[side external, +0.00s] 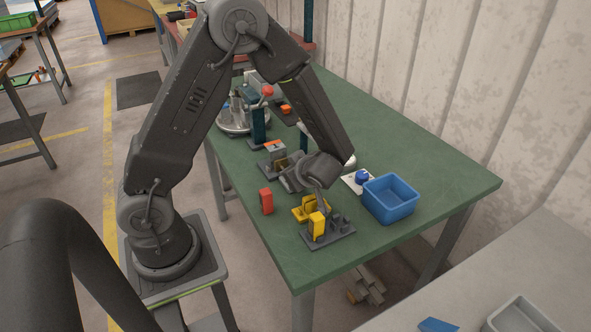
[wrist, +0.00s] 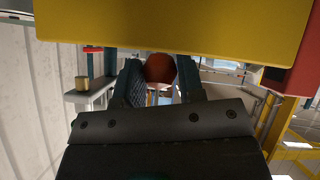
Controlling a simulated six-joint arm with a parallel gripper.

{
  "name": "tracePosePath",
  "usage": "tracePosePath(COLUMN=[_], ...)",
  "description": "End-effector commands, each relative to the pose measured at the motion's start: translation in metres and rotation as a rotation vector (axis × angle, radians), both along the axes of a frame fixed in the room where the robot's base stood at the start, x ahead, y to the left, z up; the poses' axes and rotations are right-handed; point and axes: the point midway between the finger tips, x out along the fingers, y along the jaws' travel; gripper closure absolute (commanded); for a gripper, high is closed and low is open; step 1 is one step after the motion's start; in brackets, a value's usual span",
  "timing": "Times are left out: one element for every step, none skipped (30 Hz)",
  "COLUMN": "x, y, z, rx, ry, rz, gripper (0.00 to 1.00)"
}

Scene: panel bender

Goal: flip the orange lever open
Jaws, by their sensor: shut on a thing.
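In the wrist view the two dark fingers of my gripper (wrist: 160,82) stand on either side of a round orange-red knob (wrist: 160,68). I take this knob as the end of the orange lever. The gripper is shut on it, though the fingers hide its sides and the rest of the lever. In the side view my wrist hangs low over the near part of the green table, next to a yellow fixture. The fingertips and the held lever cannot be made out there.
A blue bin (side external: 390,200) stands right of my wrist. Several devices fill the table's left side. The green table (side external: 430,160) is clear at the right. A yellow surface (wrist: 160,25) crosses the wrist view's top.

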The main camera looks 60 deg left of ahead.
Motion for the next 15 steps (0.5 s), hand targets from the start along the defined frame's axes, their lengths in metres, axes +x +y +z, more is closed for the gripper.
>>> tracePosePath(x=[0.0012, 0.0012, 0.0012, 0.0012, 0.0012, 0.0012, 0.0011, 0.0012, 0.0011, 0.0010, 0.0010, 0.0008, 0.0007, 0.0006, 0.0005], y=[-0.0002, -0.0002, -0.0002, -0.0002, -0.0001, -0.0001, -0.0001, -0.0001, -0.0001, 0.0000, 0.0000, 0.0000, 0.0000, 0.0000, 0.0001], z=[0.0002, 0.0003, 0.0003, 0.0003, 0.0001, 0.0001, 0.0001, 0.0001, 0.0001, 0.0001, 0.0001, 0.0000, 0.0000, -0.0001, 0.0000], rx=[0.000, 0.000, 0.000, -0.001, -0.002, -0.002, -0.002, -0.002, -0.002, -0.002, -0.002, -0.002, -0.002, -0.002, -0.002], ry=[-0.005, -0.005, -0.005, -0.005, -0.004, -0.004, -0.004, -0.004, -0.004, -0.004, -0.003, -0.003, -0.002, -0.002, -0.002], rz=[0.000, 0.000, 0.000, 0.000, 0.000, 0.000, 0.000, 0.000, 0.000, 0.000, -0.001, -0.001, 0.000, 0.000, -0.001], gripper=[1.00, 1.00, 1.00, 1.00, 1.00, 1.00, 1.00, 1.00, 0.61, 0.58, 0.55, 0.51, 0.48, 0.45, 0.42])
